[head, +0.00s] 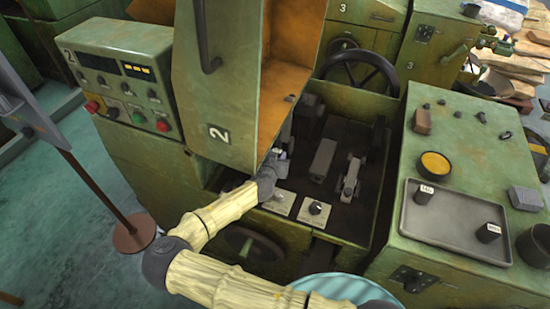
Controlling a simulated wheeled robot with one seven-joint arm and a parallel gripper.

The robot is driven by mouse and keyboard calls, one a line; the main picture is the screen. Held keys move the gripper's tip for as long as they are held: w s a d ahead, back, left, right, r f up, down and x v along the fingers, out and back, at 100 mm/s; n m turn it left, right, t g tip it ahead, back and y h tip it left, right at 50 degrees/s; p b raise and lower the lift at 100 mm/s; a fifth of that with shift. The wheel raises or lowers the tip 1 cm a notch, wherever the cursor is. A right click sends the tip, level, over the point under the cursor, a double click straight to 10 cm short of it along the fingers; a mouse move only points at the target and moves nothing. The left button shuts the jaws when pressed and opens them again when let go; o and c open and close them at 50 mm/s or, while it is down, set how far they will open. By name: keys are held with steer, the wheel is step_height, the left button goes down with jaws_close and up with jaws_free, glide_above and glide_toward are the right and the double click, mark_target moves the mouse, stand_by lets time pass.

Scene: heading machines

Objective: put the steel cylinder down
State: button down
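My arm reaches into the open bay of the green machine marked 2. My gripper (280,154) is beside the lower edge of the raised orange-lined door (284,92), over the left part of the bay. Its fingers are small and partly hidden, so I cannot tell whether they are open or shut or hold anything. I cannot make out a steel cylinder at the gripper. Two small dark cylinders with pale labelled tops, one at the left (424,193) and one at the right (488,232), stand upright on a grey tray (455,217).
Dark metal blocks (323,158) and two pale plates, one with a black knob (315,208), are in the bay. A black handwheel (357,70) stands behind. A control box (118,75) is at left, a stand with a round base (134,234) below. The tray's middle is clear.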

steer(key=shift+s+a+f, duration=0.15)
steer(key=shift+s+f, duration=0.05)
steer(key=shift+f, duration=0.45)
steer(key=shift+f+b, duration=0.4)
steer(key=shift+f, duration=0.05)
steer(key=shift+s+f, duration=0.15)
steer(key=shift+f, duration=0.1)
steer(key=c, duration=0.9)
jaws_free()
steer(key=shift+f+b, duration=0.15)
steer(key=shift+b, duration=0.15)
steer(key=shift+c, duration=0.2)
steer(key=shift+r+p, duration=0.65)
steer(key=shift+p, duration=0.15)
steer(key=b+v, duration=0.1)
steer(key=v, duration=1.1)
steer(key=shift+b, duration=0.4)
steer(key=shift+r, duration=0.15)
